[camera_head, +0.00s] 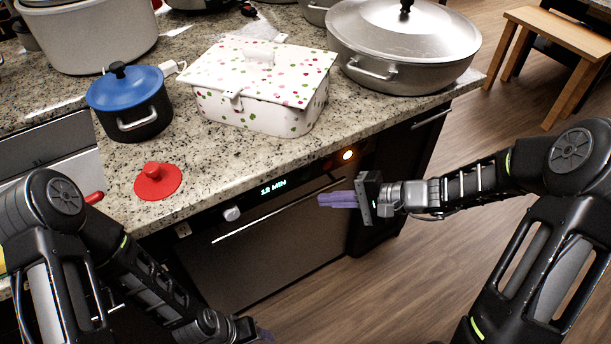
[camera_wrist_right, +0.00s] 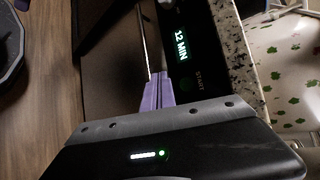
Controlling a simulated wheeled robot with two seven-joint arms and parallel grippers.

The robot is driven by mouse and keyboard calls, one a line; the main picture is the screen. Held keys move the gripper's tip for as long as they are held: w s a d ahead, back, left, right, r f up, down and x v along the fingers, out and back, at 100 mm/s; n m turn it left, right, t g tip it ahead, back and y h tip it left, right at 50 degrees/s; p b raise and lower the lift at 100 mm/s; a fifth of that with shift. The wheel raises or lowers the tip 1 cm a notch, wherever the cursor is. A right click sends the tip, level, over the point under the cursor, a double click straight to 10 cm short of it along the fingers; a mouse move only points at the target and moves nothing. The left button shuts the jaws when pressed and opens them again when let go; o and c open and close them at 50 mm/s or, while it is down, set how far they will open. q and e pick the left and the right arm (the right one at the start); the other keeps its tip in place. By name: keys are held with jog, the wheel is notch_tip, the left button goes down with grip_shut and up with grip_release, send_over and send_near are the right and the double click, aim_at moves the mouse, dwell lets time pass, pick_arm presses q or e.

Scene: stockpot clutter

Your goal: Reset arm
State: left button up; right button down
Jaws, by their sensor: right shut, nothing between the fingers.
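My right gripper (camera_head: 337,199) is shut and empty, its purple fingers pressed together in front of the oven below the counter edge. Its fingers also show in the right wrist view (camera_wrist_right: 157,92), beside the oven's lit display (camera_wrist_right: 181,45). My left arm (camera_head: 150,285) comes in from the lower left and reaches down to the bottom edge. Only a small part of my left gripper (camera_head: 264,336) shows there, and its fingertips are cut off.
The granite counter (camera_head: 225,165) carries a blue-lidded pot (camera_head: 127,88), a red lid (camera_head: 158,181), a spotted box (camera_head: 262,85) and a large lidded pan (camera_head: 405,45). The oven (camera_head: 270,245) stands below. A wooden stool (camera_head: 560,35) stands back right. Open floor (camera_head: 345,300) lies between my arms.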

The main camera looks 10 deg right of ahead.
dwell(0.6)
jog(key=s+d+f+g+h, duration=0.25)
jog(key=s+f, duration=0.25)
jog(key=f, duration=0.3)
jog(key=s+d+f+g+h, duration=0.2)
jog(key=s+f+h, duration=0.25)
jog(key=f, duration=0.45)
jog(key=s+a+f+n, duration=0.6)
jog(key=s+a+n, duration=0.1)
jog(key=s+a, duration=0.5)
jog(key=shift+s+f+n+g+p, duration=0.2)
jog(key=shift+f+n+g+p, duration=0.1)
jog(key=shift+f+g, duration=0.15)
